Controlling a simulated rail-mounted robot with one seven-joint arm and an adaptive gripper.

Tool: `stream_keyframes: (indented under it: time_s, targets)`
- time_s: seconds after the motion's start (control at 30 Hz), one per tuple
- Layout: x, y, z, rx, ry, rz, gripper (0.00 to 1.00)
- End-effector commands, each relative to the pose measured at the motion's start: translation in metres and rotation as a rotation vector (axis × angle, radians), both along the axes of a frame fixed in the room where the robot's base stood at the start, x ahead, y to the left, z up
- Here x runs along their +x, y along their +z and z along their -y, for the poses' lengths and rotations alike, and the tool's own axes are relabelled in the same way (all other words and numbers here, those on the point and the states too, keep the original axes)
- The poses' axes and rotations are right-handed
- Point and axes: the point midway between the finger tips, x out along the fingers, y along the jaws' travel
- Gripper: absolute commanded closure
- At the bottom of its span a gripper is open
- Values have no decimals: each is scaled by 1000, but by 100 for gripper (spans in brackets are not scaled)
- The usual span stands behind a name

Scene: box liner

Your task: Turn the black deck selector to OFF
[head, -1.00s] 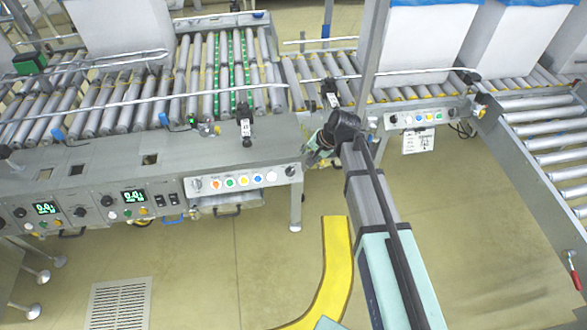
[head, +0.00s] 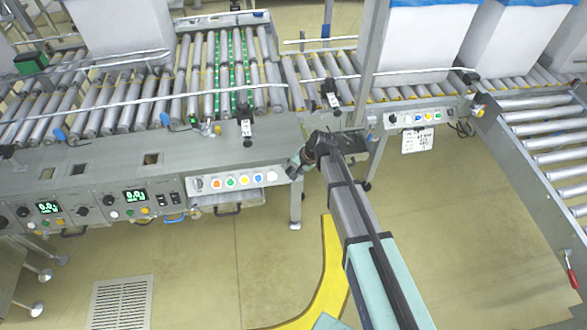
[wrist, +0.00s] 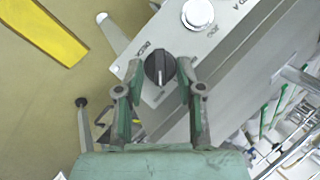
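The black deck selector (wrist: 159,68) is a round knob with a raised grip on the grey control panel, in the upper middle of the wrist view. A pale mark on its grip points toward the bottom of that picture. Partly readable lettering is printed beside it; I cannot make out an OFF mark. My gripper (wrist: 159,70) is open, with one fingertip on each side of the knob and a small gap showing at each side. In the head view my gripper (head: 297,166) is at the right end of the panel and hides the knob.
A white round button (wrist: 197,13) sits beside the selector. The panel (head: 221,190) carries a row of coloured buttons. Roller conveyors (head: 200,80) run behind it, and a clamp post (head: 246,125) stands above. Open floor with a yellow curved strip (head: 331,270) lies in front.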

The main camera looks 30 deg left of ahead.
Motion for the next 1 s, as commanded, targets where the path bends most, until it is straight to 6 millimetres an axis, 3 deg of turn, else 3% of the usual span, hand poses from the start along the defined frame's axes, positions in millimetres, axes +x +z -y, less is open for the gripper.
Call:
stream_keyframes:
  time_s: [0.07,0.17,0.67,1.0]
  targets:
    - [0,0,0,0,0,0,66]
    - [0,0,0,0,0,0,100]
    - [0,-1,-1,-16,24,12,100]
    - [0,-1,-5,-114,172,96,100]
